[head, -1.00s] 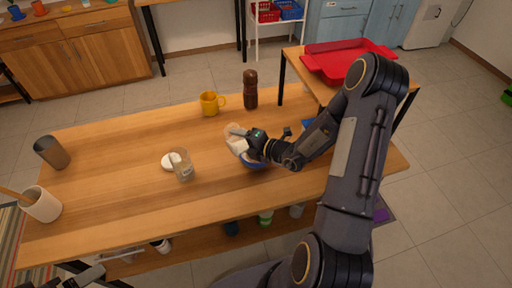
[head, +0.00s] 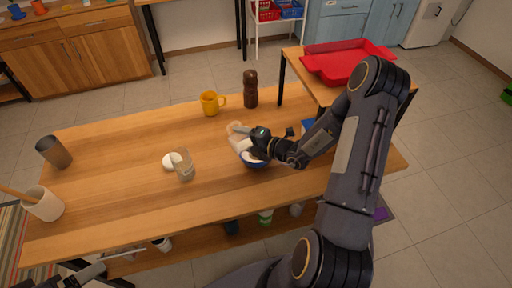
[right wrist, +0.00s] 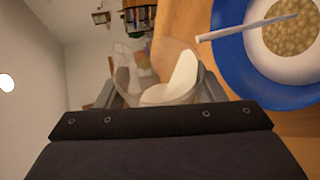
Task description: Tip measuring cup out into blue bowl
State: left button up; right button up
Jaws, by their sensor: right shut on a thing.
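My right gripper (head: 246,141) is shut on a clear measuring cup (right wrist: 170,62), between its two fingers in the right wrist view. The cup is tilted and has white contents (right wrist: 181,78) lying along its wall. In the head view the gripper and cup are just above the blue bowl (head: 254,163) and partly hide it. In the right wrist view the blue bowl (right wrist: 240,68) is right of the cup, with pale, grainy contents and a white handle across its rim. A dark part at the lower left edge appears to be my left gripper (head: 86,274); its fingers are unclear.
A glass jar (head: 184,168) and white disc (head: 170,162) stand left of the bowl. A yellow mug (head: 210,103) and brown grinder (head: 250,89) are behind it. A red tray (head: 345,62) is on the side table. The table's left middle is clear.

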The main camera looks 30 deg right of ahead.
jog(key=shift+d+r+m+y+p, duration=0.25)
jog(key=shift+r+m+y+p, duration=0.05)
jog(key=shift+m+p, duration=0.3)
dwell(0.8)
